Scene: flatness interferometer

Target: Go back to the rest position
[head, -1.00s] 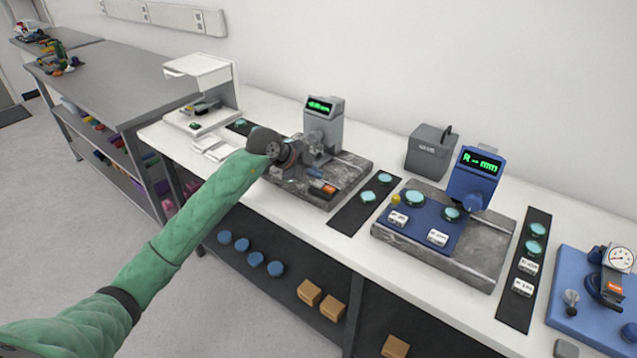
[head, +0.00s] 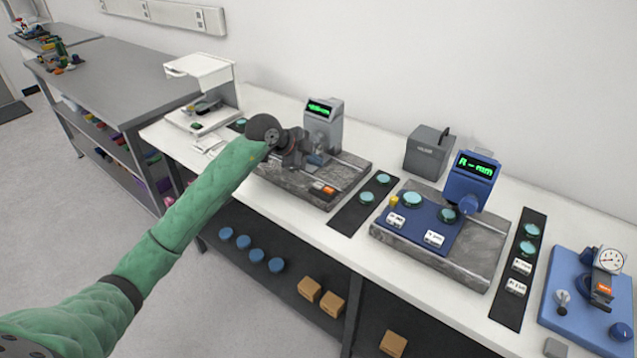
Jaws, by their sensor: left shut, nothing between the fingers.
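My left arm reaches in from the lower left in a green sleeve. Its gripper (head: 312,160) is over the near left instrument, a grey device with a green display (head: 322,123) on a dark stone base (head: 285,186). The gripper is shut with nothing visible in it. Its fingertips are small and partly lost against the grey instrument, and I cannot tell whether they touch it. My right gripper is not in view.
A blue instrument (head: 468,183) on a stone base stands to the right. A dark mat (head: 348,219) with teal discs lies between the two. A blue dial gauge stand (head: 575,300) is at far right. A grey box (head: 427,152) stands behind. Grey shelving (head: 100,80) is at left.

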